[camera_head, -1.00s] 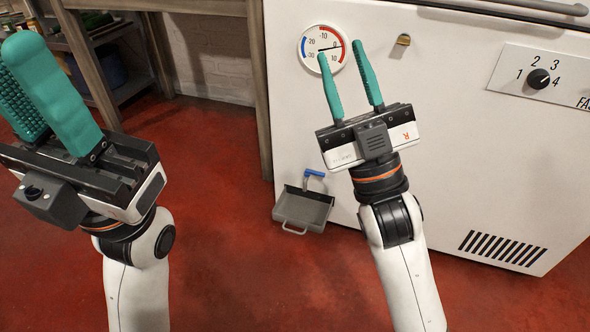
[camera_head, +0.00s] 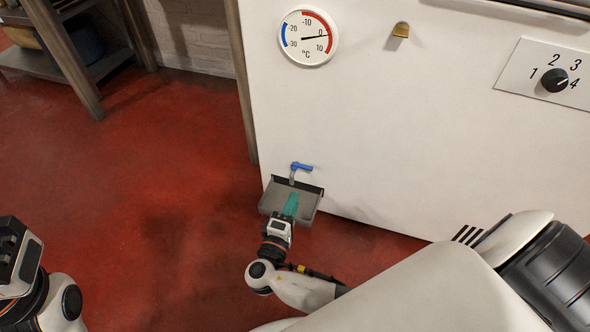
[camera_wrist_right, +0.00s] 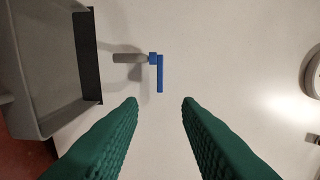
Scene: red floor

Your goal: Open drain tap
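The drain tap, with its blue handle (camera_head: 301,166), sticks out of the white freezer front (camera_head: 370,130) low on the left, above a grey drip tray (camera_head: 283,203). In the right wrist view the blue handle (camera_wrist_right: 160,74) sits at the end of a grey spout (camera_wrist_right: 130,58). My right gripper (camera_wrist_right: 160,100) is open and empty, with its green fingers apart and the handle ahead, between their lines. In the head view my right gripper (camera_head: 291,204) is in front of the tray, just below the tap. My left gripper (camera_head: 12,255) is partly in view at the lower left; its fingers do not show.
A dial thermometer (camera_head: 307,37), a brass lock (camera_head: 401,30) and a numbered knob (camera_head: 554,80) are on the freezer front. A shelf rack (camera_head: 85,70) stands at the upper left. The red floor (camera_head: 160,190) is clear in the middle.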

